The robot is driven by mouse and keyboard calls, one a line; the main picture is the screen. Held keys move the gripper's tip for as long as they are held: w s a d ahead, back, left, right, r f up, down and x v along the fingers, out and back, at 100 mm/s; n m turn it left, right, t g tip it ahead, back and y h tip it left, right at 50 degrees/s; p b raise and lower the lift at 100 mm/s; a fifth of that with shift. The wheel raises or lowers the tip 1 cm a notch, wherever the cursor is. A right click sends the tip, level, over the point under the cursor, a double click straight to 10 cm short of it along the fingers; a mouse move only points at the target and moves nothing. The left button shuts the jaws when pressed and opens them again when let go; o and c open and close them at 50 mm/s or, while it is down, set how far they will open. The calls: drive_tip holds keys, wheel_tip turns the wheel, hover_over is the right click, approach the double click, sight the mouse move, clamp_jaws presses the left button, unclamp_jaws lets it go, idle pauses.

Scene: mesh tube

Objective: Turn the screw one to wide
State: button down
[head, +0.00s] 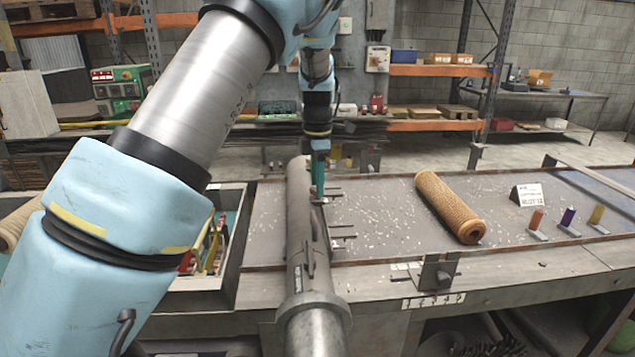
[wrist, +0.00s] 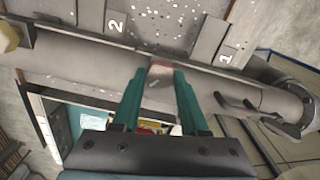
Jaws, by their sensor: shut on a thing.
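The long grey metal tube (head: 299,215) lies lengthwise over the bench's left part and crosses the wrist view (wrist: 85,62). Dark plates beside it carry the numbers 2 (wrist: 115,22) and 1 (wrist: 228,58) in the wrist view. My gripper (head: 318,180) points down at the tube's right side. In the wrist view its teal fingers (wrist: 160,73) are shut on a small part with a reddish-grey face (wrist: 162,67), against the tube between the two number plates. I cannot tell clearly whether it is screw one. Thin dark handles (head: 342,228) stick out right of the tube.
A tan mesh roll (head: 448,207) lies on the bench to the right. A small sign (head: 527,194) and orange, purple and yellow pegs (head: 568,217) stand beyond it. A bin (head: 190,292) with coloured items stands left of the tube. The bench between tube and roll is mostly clear.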

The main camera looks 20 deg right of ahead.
drive_tip(key=shift+n, duration=1.1)
drive_tip(key=shift+c, duration=2.1)
unclamp_jaws()
wheel_tip(320, 180, up, 11)
drive_tip(key=b, duration=0.3)
drive_tip(key=shift+f, duration=0.1)
